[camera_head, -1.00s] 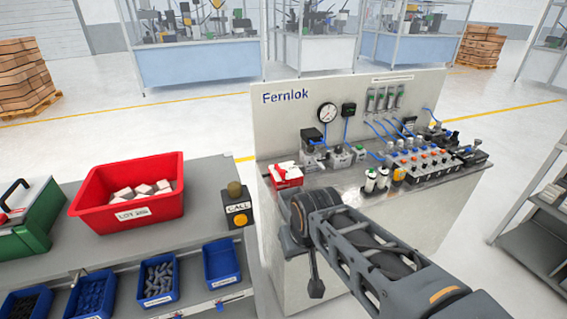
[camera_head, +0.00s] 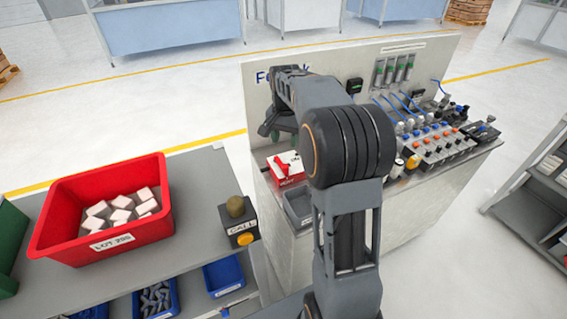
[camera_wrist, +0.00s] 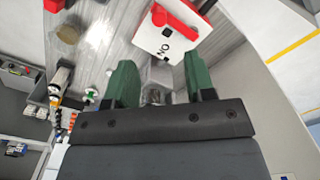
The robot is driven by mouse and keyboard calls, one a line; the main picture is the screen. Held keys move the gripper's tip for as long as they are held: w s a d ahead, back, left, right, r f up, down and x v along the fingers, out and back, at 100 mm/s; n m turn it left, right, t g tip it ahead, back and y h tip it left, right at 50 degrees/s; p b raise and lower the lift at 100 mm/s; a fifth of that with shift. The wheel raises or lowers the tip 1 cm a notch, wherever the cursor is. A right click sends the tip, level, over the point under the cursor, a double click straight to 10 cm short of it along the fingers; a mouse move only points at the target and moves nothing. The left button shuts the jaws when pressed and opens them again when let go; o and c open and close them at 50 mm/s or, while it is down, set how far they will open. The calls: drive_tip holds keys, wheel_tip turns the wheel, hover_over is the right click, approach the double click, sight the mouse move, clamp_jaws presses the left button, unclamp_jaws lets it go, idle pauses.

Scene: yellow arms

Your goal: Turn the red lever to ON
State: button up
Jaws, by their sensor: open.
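The red lever (camera_head: 284,166) sits on a white and red box (camera_head: 294,180) at the left end of the bench in the head view. In the wrist view the lever (camera_wrist: 160,15) is at the top, on the box's white face (camera_wrist: 168,40), with an upside-down "ON" marking below it. My gripper (camera_head: 272,131) is above and behind the box in the head view, apart from the lever. In the wrist view my gripper (camera_wrist: 160,80) has its green fingers spread, with nothing held between them.
A grey tray (camera_head: 298,222) lies in front of the lever box. Valves and fittings (camera_head: 440,140) crowd the bench's right side, before the upright Fernlok panel (camera_head: 262,95). On the left table stand a red bin (camera_head: 65,228) with pale blocks and a CALL button box (camera_head: 243,238).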

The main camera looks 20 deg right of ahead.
sight(285, 166)
wheel_tip(285, 166, down, 11)
drive_tip(key=shift+s+f, duration=0.1)
idle(0.3)
drive_tip(key=shift+c, duration=0.5)
clamp_jaws()
